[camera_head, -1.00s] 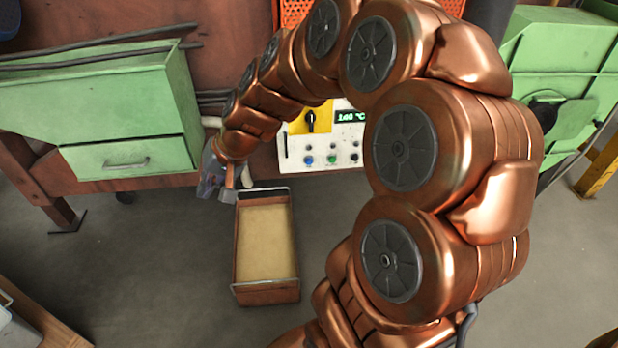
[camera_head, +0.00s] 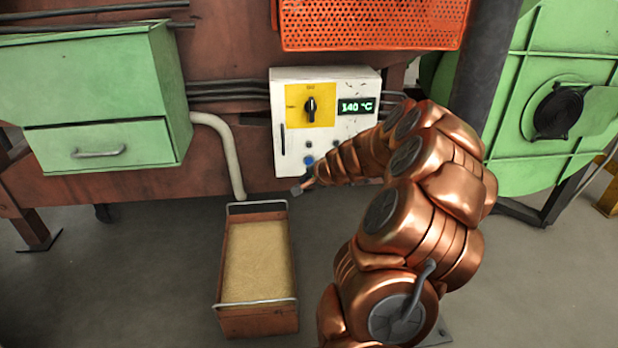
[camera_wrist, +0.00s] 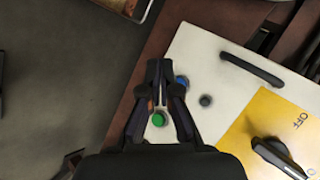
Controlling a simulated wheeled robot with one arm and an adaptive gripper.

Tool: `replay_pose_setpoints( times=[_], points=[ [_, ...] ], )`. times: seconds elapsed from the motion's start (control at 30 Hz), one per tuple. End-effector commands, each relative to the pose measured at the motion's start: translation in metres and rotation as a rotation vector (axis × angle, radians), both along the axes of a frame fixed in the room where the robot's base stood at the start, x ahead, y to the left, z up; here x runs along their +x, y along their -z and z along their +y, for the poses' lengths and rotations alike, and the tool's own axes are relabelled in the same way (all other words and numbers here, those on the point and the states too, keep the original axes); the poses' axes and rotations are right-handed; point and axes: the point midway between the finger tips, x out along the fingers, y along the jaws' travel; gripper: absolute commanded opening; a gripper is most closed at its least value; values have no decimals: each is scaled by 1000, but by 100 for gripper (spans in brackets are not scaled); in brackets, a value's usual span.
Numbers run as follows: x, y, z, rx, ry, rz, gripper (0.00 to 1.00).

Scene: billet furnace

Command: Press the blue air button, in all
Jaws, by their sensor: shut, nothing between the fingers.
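The blue air button (camera_head: 309,160) is on the lower left of the white control panel (camera_head: 296,137). In the wrist view the blue button (camera_wrist: 182,81) shows just right of my fingertips. My gripper (camera_wrist: 159,65) is shut and empty, in front of the panel's lower edge. In the head view my gripper (camera_head: 298,188) is below and slightly left of the blue button. I cannot tell whether it touches the panel. A green button (camera_wrist: 158,119) shows partly between the fingers, and a dark button (camera_wrist: 205,100) beside the blue one.
The panel has a black selector knob (camera_head: 311,107) on a yellow plate and a lit display (camera_head: 357,106). A sand-filled box (camera_head: 258,318) stands on the floor below. A green drawer cabinet (camera_head: 103,146) is at left, an orange grille (camera_head: 372,25) above.

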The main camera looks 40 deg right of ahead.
Motion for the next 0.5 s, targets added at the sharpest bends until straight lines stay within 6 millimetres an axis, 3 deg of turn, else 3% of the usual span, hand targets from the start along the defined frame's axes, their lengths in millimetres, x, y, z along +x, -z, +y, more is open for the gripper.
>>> replay_pose_setpoints(
  times=[0.03,0.13,0.5],
  points=[
    [-4,14,-10,2,27,1,0],
    [-8,21,-22,5,57,1,0],
    [-10,23,-26,6,70,2,0]
  ],
)
